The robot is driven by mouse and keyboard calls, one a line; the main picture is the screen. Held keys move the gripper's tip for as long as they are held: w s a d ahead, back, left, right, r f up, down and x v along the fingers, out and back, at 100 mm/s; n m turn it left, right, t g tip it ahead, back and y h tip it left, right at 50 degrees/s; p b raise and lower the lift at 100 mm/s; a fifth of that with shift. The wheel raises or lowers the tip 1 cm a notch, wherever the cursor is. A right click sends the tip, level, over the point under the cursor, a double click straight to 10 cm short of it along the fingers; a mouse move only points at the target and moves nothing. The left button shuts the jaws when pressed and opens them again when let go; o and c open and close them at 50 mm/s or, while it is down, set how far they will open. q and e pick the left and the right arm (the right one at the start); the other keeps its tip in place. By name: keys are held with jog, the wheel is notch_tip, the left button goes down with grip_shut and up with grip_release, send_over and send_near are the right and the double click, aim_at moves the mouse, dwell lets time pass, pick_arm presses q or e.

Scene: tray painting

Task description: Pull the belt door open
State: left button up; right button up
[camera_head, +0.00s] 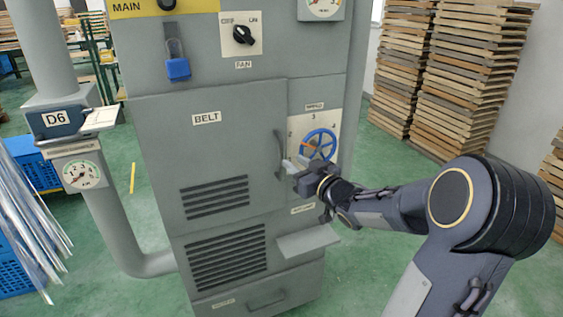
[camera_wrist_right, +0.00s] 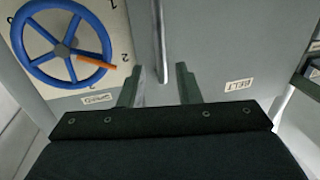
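The belt door (camera_head: 225,150) is a grey panel labelled BELT on the front of the grey cabinet, and it looks closed. Its upright bar handle (camera_head: 279,153) is on the door's right edge. My right gripper (camera_head: 289,167) is just right of the handle in the head view. In the wrist view the right gripper (camera_wrist_right: 158,72) has its two fingers apart, with the handle (camera_wrist_right: 161,40) running between and beyond their tips. I see no finger touching the handle. The door also shows in the wrist view (camera_wrist_right: 225,45), with its BELT label upside down. My left gripper is not in view.
A blue handwheel (camera_head: 319,145) with an orange grip is close to the right gripper. A grey ledge (camera_head: 308,243) sticks out below it. A grey pipe with a gauge (camera_head: 82,174) stands left of the cabinet. Green floor is clear around the cabinet's right side.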

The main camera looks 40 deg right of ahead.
aim_at(283, 154)
jog(key=w, duration=0.7)
jog(key=shift+w, duration=0.1)
jog(key=shift+c, duration=0.4)
grip_shut()
